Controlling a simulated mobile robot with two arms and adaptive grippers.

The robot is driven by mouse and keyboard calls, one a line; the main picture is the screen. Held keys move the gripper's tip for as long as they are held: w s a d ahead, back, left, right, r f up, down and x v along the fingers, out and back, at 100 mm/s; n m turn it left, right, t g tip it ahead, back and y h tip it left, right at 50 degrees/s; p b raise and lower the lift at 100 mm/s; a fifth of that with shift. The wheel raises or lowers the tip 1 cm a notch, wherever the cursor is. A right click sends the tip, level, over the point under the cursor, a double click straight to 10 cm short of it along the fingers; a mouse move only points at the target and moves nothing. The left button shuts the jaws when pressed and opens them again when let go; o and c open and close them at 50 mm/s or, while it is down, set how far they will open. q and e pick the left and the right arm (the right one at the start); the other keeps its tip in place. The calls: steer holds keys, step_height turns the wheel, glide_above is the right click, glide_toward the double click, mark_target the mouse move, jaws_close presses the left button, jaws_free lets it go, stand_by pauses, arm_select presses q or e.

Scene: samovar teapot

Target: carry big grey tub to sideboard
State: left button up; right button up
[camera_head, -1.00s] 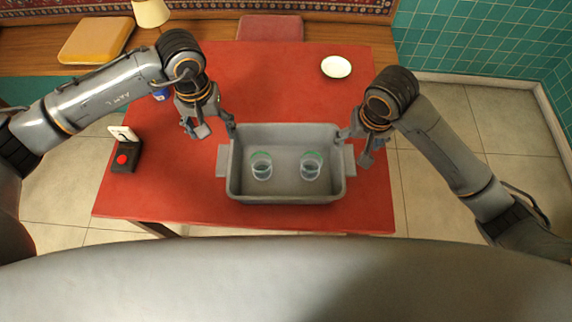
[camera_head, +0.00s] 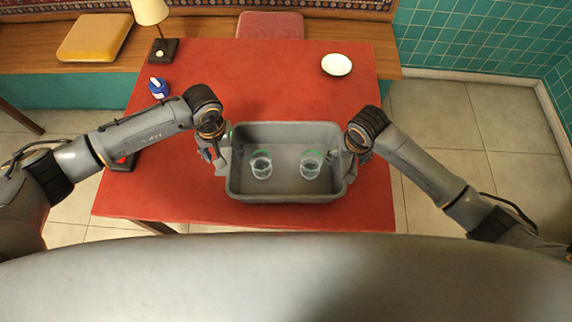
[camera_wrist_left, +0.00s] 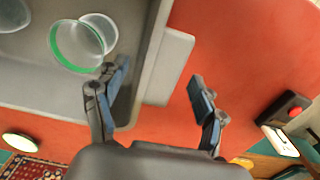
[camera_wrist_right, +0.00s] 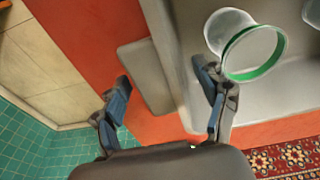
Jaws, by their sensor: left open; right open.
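The big grey tub (camera_head: 286,194) stands on the red table, with two clear green-rimmed glasses (camera_head: 261,164) (camera_head: 311,164) inside it. My left gripper (camera_head: 216,155) is open at the tub's left end. In the left wrist view its fingers (camera_wrist_left: 158,98) are on either side of the tub's end wall and handle (camera_wrist_left: 170,68), one finger over the inside. My right gripper (camera_head: 354,150) is open at the right end. In the right wrist view its fingers (camera_wrist_right: 165,90) likewise span the wall and handle (camera_wrist_right: 146,75). I cannot tell whether any finger touches the tub.
A lamp (camera_head: 152,20) stands at the back left. A wooden bench (camera_head: 200,45) with cushions runs behind. Tiled floor is clear at right.

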arm_select(q)
steer(key=shift+f, duration=0.15)
steer(key=shift+c, duration=0.2)
arm_select(e)
steer(key=shift+f, duration=0.15)
steer(key=shift+c, duration=0.2)
arm_select(q)
jaws_close()
arm_select(e)
jaws_close()
